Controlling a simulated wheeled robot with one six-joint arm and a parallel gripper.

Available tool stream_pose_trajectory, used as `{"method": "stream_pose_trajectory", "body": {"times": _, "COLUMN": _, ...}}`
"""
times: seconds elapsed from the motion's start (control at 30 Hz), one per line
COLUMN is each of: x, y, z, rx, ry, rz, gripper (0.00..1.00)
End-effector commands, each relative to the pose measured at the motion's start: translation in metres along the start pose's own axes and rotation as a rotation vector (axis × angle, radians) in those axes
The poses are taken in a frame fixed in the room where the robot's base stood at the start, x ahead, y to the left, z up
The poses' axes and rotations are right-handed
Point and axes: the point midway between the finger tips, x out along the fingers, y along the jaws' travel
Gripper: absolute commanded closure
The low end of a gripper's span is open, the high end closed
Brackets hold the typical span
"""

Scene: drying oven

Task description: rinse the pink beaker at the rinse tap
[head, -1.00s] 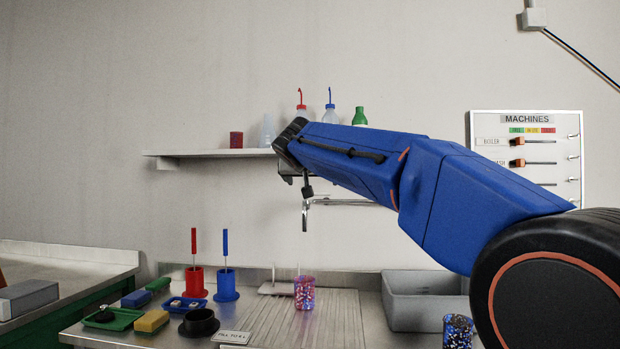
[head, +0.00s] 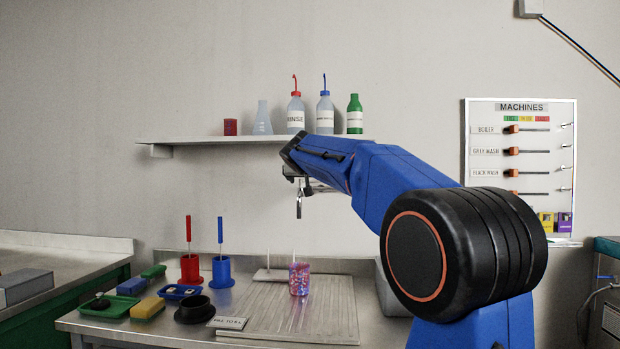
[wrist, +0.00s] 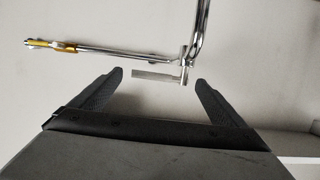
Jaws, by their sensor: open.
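The pink beaker (head: 299,280), speckled with blue, stands upright on the ribbed drainboard (head: 262,322) in the head view. It is below my gripper and apart from it. My gripper (wrist: 158,82) is open and empty in the wrist view. The metal rinse tap (wrist: 187,62) shows just beyond and between its fingertips, with a long pipe running left to a yellow end. Whether the fingers touch the tap, I cannot tell. In the head view the tap's spout (head: 299,206) hangs above the beaker; my arm hides the rest.
A shelf (head: 200,140) with bottles is behind my arm. Left of the drainboard are a red holder (head: 191,270), a blue holder (head: 222,273), a black ring (head: 194,312), a green tray (head: 108,306) and a yellow sponge (head: 148,308). My arm hides most of the grey basin (head: 391,298).

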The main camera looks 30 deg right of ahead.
Motion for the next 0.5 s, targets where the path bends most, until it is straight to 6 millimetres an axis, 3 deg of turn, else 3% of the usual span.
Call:
{"method": "stream_pose_trajectory", "body": {"times": 0.33, "x": 0.0027, "y": -0.0002, "z": 0.0, "rx": 0.0, "ry": 0.0, "rz": 0.0, "gripper": 0.08}}
{"method": "stream_pose_trajectory", "body": {"times": 0.5, "x": 0.0026, "y": -0.0001, "z": 0.0, "rx": 0.0, "ry": 0.0, "rz": 0.0, "gripper": 0.48}}
